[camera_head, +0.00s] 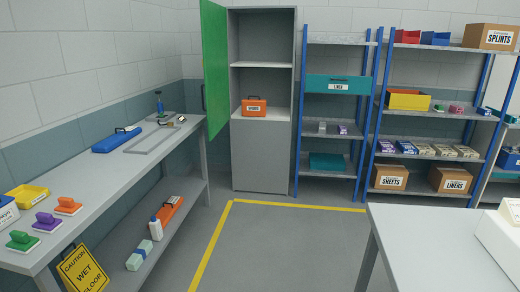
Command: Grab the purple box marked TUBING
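No label reading TUBING can be made out in the head view. Several small boxes with purple on them stand on the blue-posted shelves at the back. One small purple box (342,130) stands on a middle shelf of the narrower rack. Another purple and white box (385,146) is on the wider rack, at the left end of a lower shelf. A purple-pink box (455,109) is on the shelf above. Their lettering is too small to read. Neither of my grippers is in view.
A grey bench (120,180) runs along the left wall, with a wet-floor sign (82,270) at its near end. A white table (440,240) fills the lower right. A grey cabinet (262,155) stands with its green door (214,60) open. The yellow-taped floor (290,250) is clear.

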